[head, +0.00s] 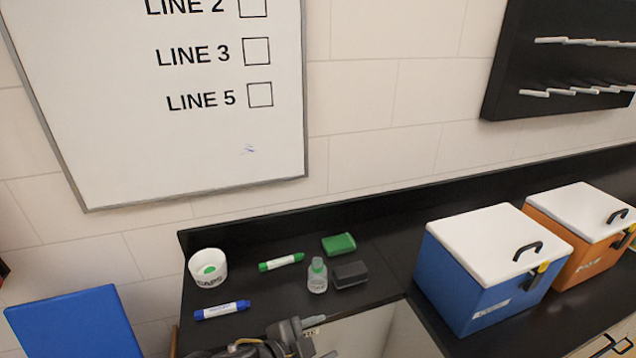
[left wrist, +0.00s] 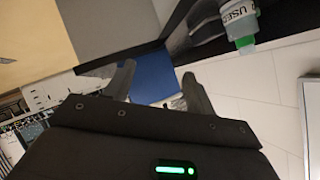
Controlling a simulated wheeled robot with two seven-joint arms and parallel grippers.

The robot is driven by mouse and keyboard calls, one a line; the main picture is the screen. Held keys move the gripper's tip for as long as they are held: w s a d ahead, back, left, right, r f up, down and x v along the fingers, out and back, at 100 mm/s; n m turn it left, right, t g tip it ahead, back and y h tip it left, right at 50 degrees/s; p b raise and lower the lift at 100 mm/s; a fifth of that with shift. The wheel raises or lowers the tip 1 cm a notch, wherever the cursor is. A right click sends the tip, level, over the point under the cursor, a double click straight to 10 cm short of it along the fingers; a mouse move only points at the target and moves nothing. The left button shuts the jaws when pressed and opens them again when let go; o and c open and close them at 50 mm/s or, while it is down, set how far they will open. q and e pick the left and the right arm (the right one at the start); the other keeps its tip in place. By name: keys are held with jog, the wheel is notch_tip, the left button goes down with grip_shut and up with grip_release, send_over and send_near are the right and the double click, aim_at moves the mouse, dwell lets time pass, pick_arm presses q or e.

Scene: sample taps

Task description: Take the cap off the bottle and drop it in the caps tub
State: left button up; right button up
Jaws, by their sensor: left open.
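The bottle (head: 317,284) is small and clear with a white label, and stands upright on the black counter. The caps tub (head: 208,275) is white and round, with a green disc inside. My left gripper (head: 322,337) is open and empty, low in the head view in front of the bottle and apart from it. My right gripper is not in view.
A dark block (head: 350,274) stands close by the bottle's right. A green block (head: 339,244), a green marker (head: 281,262) and a blue marker (head: 222,310) lie around. A blue box (head: 480,270) and an orange box (head: 580,250) with white lids stand at the right.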

pick_arm(q)
jog(key=s+a+f+n+g+y, duration=0.2)
jog(key=s+a+f+n+y, duration=0.4)
jog(key=s+a, duration=0.5)
jog(key=s+a+f+n+g+y, duration=0.3)
jog(key=s+a+f+n, duration=0.5)
jog(key=a, duration=0.6)
notch_tip(320, 180, down, 25)
jog(key=s+g, duration=0.1)
jog(key=s, duration=0.1)
jog(key=s+a+f+g+b, duration=0.1)
jog(key=s+a+f, duration=0.1)
jog(key=s+f, duration=1.4)
jog(key=shift+s+a+f, duration=0.3)
jog(key=shift+a+f, duration=0.1)
jog(key=shift+f, duration=0.3)
